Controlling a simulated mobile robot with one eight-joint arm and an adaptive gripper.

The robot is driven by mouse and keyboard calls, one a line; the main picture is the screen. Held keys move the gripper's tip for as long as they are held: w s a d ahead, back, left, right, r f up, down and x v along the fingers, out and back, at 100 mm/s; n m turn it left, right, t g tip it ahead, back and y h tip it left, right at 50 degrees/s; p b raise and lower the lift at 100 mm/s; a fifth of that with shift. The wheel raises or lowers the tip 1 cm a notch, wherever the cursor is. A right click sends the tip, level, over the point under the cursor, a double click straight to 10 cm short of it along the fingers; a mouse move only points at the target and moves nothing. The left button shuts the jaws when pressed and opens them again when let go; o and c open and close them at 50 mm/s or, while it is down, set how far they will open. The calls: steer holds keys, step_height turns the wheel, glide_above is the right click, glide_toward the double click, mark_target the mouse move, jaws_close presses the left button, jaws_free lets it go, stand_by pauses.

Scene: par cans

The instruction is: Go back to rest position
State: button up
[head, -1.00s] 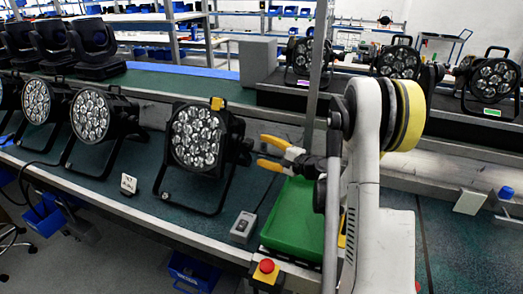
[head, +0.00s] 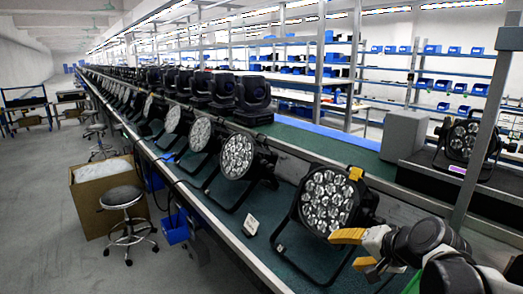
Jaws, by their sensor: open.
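My gripper (head: 350,250) is at the lower right of the head view, with its yellow fingers apart and nothing between them. It is close to the right side of the nearest par can (head: 328,201), a black lamp with many round lenses and a yellow tag on top. I cannot tell whether the fingers touch it. The par can stands on its bracket on the green bench (head: 306,254). More par cans (head: 237,156) stand in a row to the left along the bench. Part of my arm shows at the lower right corner.
Black moving-head lamps (head: 253,97) line the bench behind the par cans. A grey box (head: 404,133) and another lamp (head: 461,142) stand at the right. A stool (head: 124,205) and a cardboard box (head: 88,205) are on the floor at left, with open floor beyond.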

steer(key=s+a+f+n+g+h, duration=0.1)
steer(key=s+n+h, duration=0.1)
steer(key=s, duration=0.7)
steer(key=s+a+n+h, duration=0.1)
steer(key=s+n, duration=0.4)
steer(key=s, duration=0.4)
steer(key=shift+a+f+n+g+h, duration=0.15)
steer(key=shift+f+n+g+h, duration=0.15)
steer(key=shift+f+g+h, duration=0.1)
